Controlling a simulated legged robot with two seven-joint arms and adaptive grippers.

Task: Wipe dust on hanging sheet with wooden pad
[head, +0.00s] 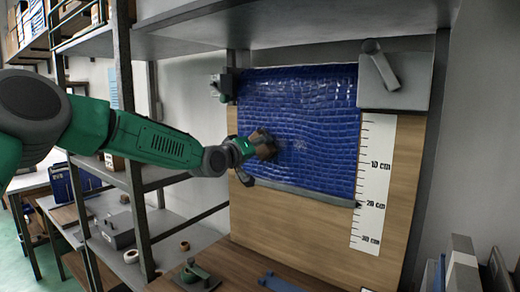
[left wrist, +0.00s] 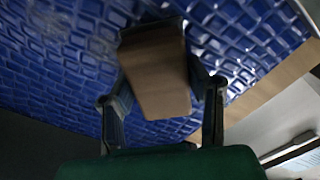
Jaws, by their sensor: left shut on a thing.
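The hanging sheet (head: 305,115) is blue with a raised brick-like pattern and hangs in front of a wooden board. It fills much of the left wrist view (left wrist: 60,65). My left gripper (head: 256,155) is at the sheet's left lower part, shut on the brown wooden pad (head: 266,151). In the left wrist view the pad (left wrist: 156,75) sits between the two fingers, its far end at or very near the sheet; contact is hard to tell. A greyish dust smudge (head: 299,145) shows just right of the pad. My right gripper is not in view.
A ruler strip (head: 373,185) runs down the board (head: 300,215) right of the sheet. A grey box (head: 394,82) is at the upper right, and a clamp (head: 222,85) at the upper left. Shelving (head: 135,150) stands left. A tape roll (head: 131,256) lies below.

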